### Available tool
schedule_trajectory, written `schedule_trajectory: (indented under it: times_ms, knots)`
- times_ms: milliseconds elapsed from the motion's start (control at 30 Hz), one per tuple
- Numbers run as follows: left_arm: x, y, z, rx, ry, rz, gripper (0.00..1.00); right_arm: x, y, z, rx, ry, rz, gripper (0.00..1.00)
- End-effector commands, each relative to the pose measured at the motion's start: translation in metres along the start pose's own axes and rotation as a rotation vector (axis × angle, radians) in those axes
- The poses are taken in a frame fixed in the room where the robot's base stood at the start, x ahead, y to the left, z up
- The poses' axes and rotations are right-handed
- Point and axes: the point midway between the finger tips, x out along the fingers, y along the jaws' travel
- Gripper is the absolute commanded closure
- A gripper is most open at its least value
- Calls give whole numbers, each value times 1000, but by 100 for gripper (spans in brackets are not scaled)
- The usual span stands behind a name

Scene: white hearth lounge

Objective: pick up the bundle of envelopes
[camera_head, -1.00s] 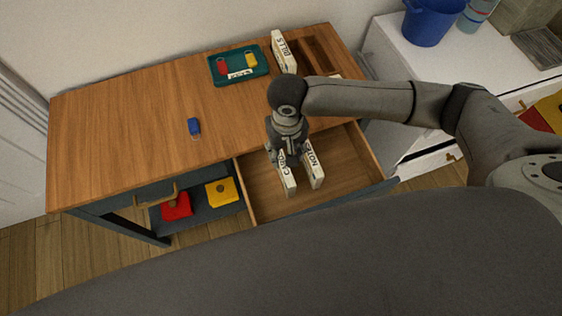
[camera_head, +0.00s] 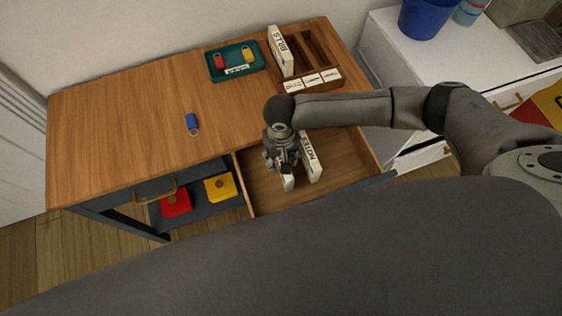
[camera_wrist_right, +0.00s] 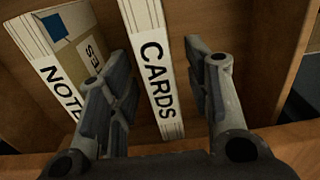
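A cream bundle labelled CARDS (camera_head: 288,182) stands on edge in the open drawer (camera_head: 345,165). A second bundle, labelled NOTES (camera_head: 312,160), stands beside it to the right. My right gripper (camera_head: 282,168) is over the CARDS bundle and hides much of it. In the right wrist view the gripper (camera_wrist_right: 160,88) is open, with the CARDS bundle (camera_wrist_right: 154,75) between its fingers and gaps on both sides. The NOTES bundle (camera_wrist_right: 45,60), with a blue stamp-like square, lies outside the left finger. A third bundle, labelled BILLS (camera_head: 281,52), stands on the desk top. My left gripper is out of view.
Red (camera_head: 176,203) and yellow (camera_head: 221,188) items sit on a lower shelf.

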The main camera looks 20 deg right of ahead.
Motion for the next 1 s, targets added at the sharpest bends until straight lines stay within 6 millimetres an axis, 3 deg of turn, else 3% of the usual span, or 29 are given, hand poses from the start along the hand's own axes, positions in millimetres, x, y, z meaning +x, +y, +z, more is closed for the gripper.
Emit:
schedule_trajectory:
  times_ms: [33,333,833,1000]
  knots:
    - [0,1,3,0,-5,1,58,0,0,0,0,0,0,63]
    - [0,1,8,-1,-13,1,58,0,0,0,0,0,0,100]
    - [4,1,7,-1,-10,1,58,-11,0,-1,1,2,-3,100]
    - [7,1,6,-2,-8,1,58,-11,0,19,-1,-2,-2,100]
